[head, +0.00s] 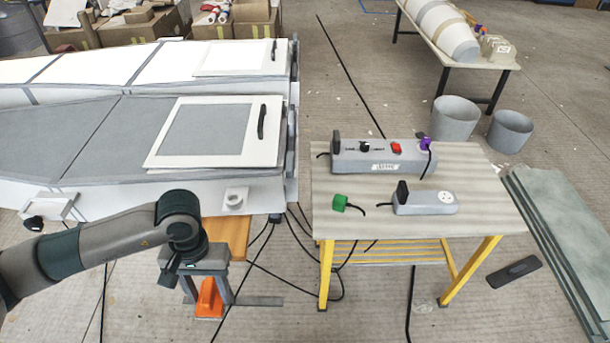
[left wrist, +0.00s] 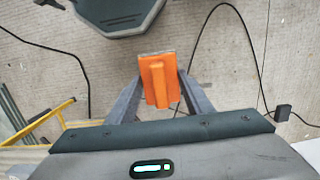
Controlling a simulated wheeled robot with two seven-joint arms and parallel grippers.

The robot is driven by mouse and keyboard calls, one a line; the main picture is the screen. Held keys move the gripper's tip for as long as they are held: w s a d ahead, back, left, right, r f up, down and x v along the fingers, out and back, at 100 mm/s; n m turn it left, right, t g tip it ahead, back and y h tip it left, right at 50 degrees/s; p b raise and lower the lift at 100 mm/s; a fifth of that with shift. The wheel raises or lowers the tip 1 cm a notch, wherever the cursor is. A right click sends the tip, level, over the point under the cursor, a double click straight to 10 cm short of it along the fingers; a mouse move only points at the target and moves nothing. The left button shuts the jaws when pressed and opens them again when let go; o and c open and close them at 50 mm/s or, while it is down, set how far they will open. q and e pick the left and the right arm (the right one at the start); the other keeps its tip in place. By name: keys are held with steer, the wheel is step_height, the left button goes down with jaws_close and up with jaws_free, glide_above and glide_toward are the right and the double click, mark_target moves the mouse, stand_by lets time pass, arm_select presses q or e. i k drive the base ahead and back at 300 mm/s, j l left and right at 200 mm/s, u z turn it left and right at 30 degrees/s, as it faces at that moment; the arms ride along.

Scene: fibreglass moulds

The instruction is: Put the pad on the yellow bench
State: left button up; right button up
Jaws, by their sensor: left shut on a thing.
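The orange pad (head: 209,301), with a raised grip bar along it, is between the fingers of my left gripper (head: 206,288). In the left wrist view the pad (left wrist: 160,80) shows between the two grey fingers, and the gripper is shut on it. The pad hangs over the floor in front of the white moulds, left of the yellow bench. The yellow bench (head: 340,222) has a pale wooden top and yellow legs, and part of its yellow frame shows in the left wrist view (left wrist: 45,122). My right gripper is not in view.
On the bench are a long grey power strip (head: 350,160), a smaller grey socket block (head: 425,203) and a green plug (head: 340,202). The front-right and left-front top is clear. Black cables (head: 285,240) cross the floor. A dark bar (head: 514,271) lies right of the bench.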

mark_target(469, 166)
steer(key=i+l+z, duration=0.3)
steer(key=i+l, duration=0.2)
steer(key=l, duration=0.5)
steer(key=i+l+z, duration=0.3)
steer(key=i+l, duration=0.3)
steer(key=l, duration=0.3)
steer(key=i+l+z, duration=0.3)
steer(key=i+l, duration=0.4)
